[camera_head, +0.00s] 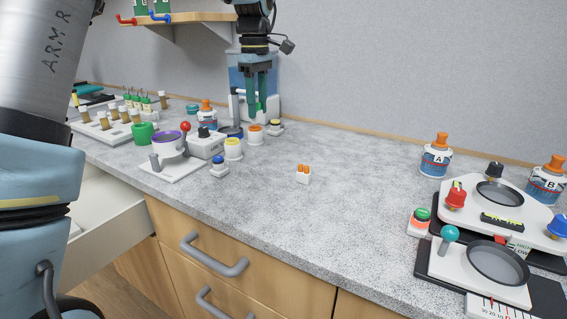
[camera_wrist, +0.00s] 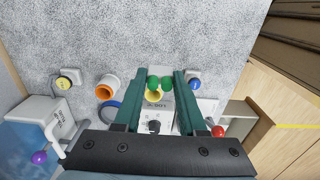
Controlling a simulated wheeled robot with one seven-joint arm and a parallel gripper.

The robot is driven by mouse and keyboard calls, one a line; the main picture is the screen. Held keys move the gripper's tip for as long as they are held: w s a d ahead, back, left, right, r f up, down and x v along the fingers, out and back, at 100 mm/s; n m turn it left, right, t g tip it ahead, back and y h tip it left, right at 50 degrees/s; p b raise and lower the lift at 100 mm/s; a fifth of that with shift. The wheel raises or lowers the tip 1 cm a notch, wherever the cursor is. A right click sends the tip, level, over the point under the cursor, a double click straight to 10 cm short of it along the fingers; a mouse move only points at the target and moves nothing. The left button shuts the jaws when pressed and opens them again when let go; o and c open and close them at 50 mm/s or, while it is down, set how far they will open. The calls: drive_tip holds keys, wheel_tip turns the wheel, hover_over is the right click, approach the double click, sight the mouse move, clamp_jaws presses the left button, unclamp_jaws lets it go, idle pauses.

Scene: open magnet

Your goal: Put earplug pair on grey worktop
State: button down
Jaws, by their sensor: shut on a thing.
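My gripper (camera_head: 257,98) is raised over the back left part of the grey worktop (camera_head: 330,218). In the wrist view, my gripper (camera_wrist: 161,78) is shut on a small white piece with two green rounded tips, which looks like an earplug pair (camera_wrist: 160,83). In the head view the held pair is too small and hidden by the fingers to make out. A similar white piece with two orange tips (camera_head: 303,174) stands on the open middle of the worktop.
Cups, a white stand with a red-knobbed lever (camera_head: 185,127) and a blue-topped button (camera_head: 218,162) crowd the left. Bottle A (camera_head: 436,158) and a device with round pans (camera_head: 497,264) stand at the right. The middle is mostly clear. A drawer (camera_head: 107,225) is open at lower left.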

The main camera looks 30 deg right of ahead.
drive_tip(key=f, duration=0.1)
drive_tip(key=f+b, duration=0.1)
drive_tip(key=f, duration=0.1)
drive_tip(key=shift+w+d+b, duration=0.25)
drive_tip(key=shift+b, duration=0.1)
wheel_tip(320, 180, down, 10)
drive_tip(key=shift+r+p, duration=0.25)
drive_tip(key=shift+p, duration=0.4)
drive_tip(key=shift+f, duration=0.1)
drive_tip(key=shift+c, duration=2.4)
unclamp_jaws()
wheel_tip(320, 180, up, 12)
drive_tip(key=shift+r+b, duration=0.15)
drive_tip(key=shift+b, duration=0.55)
